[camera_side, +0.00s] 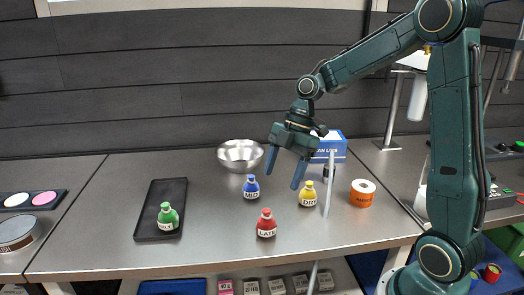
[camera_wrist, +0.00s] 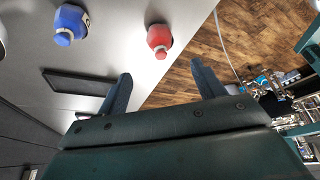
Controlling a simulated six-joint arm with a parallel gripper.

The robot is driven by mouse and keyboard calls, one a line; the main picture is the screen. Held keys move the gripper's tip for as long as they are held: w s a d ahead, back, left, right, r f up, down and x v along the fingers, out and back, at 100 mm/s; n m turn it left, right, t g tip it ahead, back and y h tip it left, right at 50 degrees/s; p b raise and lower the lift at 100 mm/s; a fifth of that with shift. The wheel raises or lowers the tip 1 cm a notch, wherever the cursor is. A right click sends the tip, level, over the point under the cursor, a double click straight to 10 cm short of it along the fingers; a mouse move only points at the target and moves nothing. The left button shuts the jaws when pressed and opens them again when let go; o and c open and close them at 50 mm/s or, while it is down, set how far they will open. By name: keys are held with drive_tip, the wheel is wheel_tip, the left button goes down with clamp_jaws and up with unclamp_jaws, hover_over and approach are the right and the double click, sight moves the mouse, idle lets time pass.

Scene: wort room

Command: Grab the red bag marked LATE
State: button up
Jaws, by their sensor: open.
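The red bag marked LATE (camera_side: 266,224) stands upright on the steel table near its front edge. It also shows in the wrist view, where the red bag (camera_wrist: 159,39) is beyond the fingertips and between their lines. My gripper (camera_side: 283,170) is open and empty, with its fingers pointing down above the table, behind and above the red bag. In the wrist view my gripper (camera_wrist: 160,72) has its two fingers spread wide, with nothing between them.
A blue bag (camera_side: 251,188) stands left of my fingers and a yellow bag (camera_side: 308,194) right of them. A green bag (camera_side: 168,217) sits in a black tray (camera_side: 147,228).

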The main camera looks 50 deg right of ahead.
sight(266, 221)
drive_tip(key=shift+x, duration=4.35)
drive_tip(key=shift+x, duration=2.55)
drive_tip(key=c, duration=1)
